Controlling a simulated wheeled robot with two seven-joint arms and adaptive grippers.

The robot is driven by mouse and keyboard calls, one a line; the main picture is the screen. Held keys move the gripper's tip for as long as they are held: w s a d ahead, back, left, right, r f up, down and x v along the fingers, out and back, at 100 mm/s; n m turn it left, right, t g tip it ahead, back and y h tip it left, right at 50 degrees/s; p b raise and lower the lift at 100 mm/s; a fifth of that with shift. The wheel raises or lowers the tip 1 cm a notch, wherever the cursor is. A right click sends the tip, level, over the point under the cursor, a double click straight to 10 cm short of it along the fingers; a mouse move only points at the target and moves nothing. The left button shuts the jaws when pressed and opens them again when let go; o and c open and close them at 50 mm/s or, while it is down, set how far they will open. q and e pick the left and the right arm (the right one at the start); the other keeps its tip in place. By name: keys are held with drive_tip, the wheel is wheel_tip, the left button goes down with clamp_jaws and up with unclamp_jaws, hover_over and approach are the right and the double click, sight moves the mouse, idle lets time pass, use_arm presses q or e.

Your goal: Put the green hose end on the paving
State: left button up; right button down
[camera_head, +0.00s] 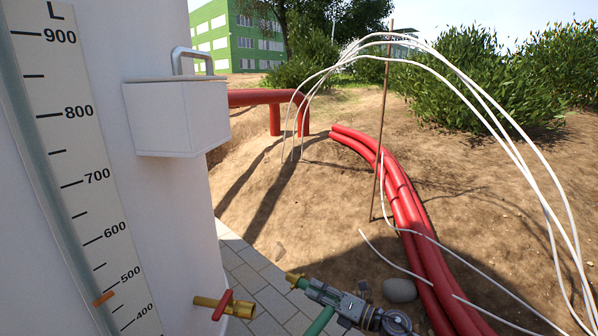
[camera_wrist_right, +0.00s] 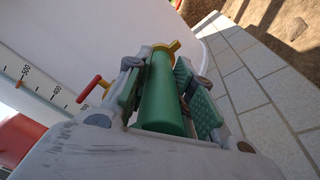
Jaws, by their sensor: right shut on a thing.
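The green hose end (camera_head: 320,322) has a brass fitting at its tip, seen at the lower middle of the head view. My right gripper (camera_head: 312,290) is shut around it. In the right wrist view, the green hose end (camera_wrist_right: 165,105) lies between the two fingers of my right gripper (camera_wrist_right: 157,66), its brass tip sticking out past them. The grey paving (camera_head: 250,260) is a strip beside the white tank; it also shows in the right wrist view (camera_wrist_right: 265,95). The hose end appears held above the paving; the exact height is unclear. My left gripper is not in view.
The white tank (camera_head: 175,220) with a level scale fills the left. Its brass tap (camera_head: 238,308) with a red handle sticks out near my right gripper. Red pipes (camera_head: 410,215), white lines (camera_head: 470,90), a thin rusty rod (camera_head: 382,150) and a stone (camera_head: 399,290) are to the right.

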drive_tip(key=shift+w+d+r+m+t+h, duration=0.3)
drive_tip(key=shift+w+d+m+t+h, duration=1.4)
drive_tip(key=shift+d+m+h, duration=1.8)
drive_tip(key=shift+w+d+r+m+t+h, duration=0.25)
drive_tip(key=shift+w+d+m+t+h, duration=0.85)
drive_tip(key=shift+d+m+t+h, duration=2.35)
drive_tip(key=s+a+f+n+g+h, duration=0.1)
drive_tip(key=s+a+f, duration=0.3)
drive_tip(key=s+a, duration=0.4)
drive_tip(key=shift+a+f+n+g, duration=0.4)
drive_tip(key=shift+a+n+g, duration=0.35)
drive_tip(key=shift+a, duration=1.4)
drive_tip(key=shift+s, duration=0.1)
